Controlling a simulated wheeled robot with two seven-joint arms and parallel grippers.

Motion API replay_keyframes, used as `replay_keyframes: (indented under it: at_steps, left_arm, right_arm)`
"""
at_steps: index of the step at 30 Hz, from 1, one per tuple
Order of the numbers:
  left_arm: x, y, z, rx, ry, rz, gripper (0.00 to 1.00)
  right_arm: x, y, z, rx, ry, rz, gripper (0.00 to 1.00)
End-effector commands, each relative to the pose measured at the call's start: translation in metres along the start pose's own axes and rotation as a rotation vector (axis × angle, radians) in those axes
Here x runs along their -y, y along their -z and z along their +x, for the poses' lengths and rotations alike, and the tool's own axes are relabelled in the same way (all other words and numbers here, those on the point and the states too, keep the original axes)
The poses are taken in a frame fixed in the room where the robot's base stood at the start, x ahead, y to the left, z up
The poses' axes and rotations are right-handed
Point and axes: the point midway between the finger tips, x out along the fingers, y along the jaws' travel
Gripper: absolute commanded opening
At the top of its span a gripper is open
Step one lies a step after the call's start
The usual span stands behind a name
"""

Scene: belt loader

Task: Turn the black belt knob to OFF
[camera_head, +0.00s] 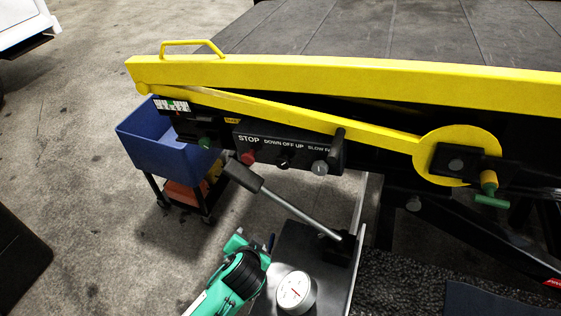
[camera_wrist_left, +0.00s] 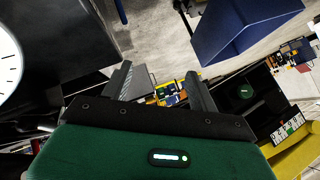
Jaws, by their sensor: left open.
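The black knob (camera_head: 283,163) sits under the words DOWN OFF UP on the dark control panel (camera_head: 262,137) in the head view. Its pointer is too small to read surely. A red STOP button (camera_head: 248,157) is left of it and a grey knob (camera_head: 319,168), labelled SLOW, right of it. My left gripper (camera_head: 268,243) is low in the head view, below the panel and apart from the knob; its fingers are partly hidden there. In the left wrist view its fingers (camera_wrist_left: 158,82) are apart with nothing between them. My right gripper is not in view.
A lever with a black handle (camera_head: 243,175) slants between my left gripper and the panel. A round gauge (camera_head: 296,291) is at the bottom. A blue bin (camera_head: 160,150) on a cart stands left. A green knob (camera_head: 205,143) is left of STOP. A yellow rail (camera_head: 330,75) runs above.

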Motion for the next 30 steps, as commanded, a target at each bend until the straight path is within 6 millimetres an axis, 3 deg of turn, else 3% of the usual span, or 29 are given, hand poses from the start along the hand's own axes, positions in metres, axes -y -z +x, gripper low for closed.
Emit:
replay_keyframes:
  at_steps: [1, 3, 6, 12, 17, 30]
  left_arm:
    - [0.01, 0.04, -0.019, -0.08, 0.047, 0.044, 0.6]
    - [0.016, 0.078, -0.042, -0.175, 0.108, 0.094, 0.6]
    - [0.022, 0.117, -0.07, -0.286, 0.18, 0.145, 0.6]
    - [0.025, 0.151, -0.101, -0.399, 0.252, 0.19, 0.6]
    - [0.028, 0.16, -0.096, -0.411, 0.261, 0.196, 0.6]
    - [0.045, 0.191, -0.029, -0.407, 0.259, 0.196, 0.6]
  right_arm:
    - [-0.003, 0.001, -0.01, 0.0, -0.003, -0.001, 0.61]
    - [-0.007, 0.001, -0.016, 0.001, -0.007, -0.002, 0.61]
    - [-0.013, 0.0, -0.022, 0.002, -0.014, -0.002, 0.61]
    - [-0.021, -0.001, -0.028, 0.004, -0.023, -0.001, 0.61]
    - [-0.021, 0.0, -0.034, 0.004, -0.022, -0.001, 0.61]
    - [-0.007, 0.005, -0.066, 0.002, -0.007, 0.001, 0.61]
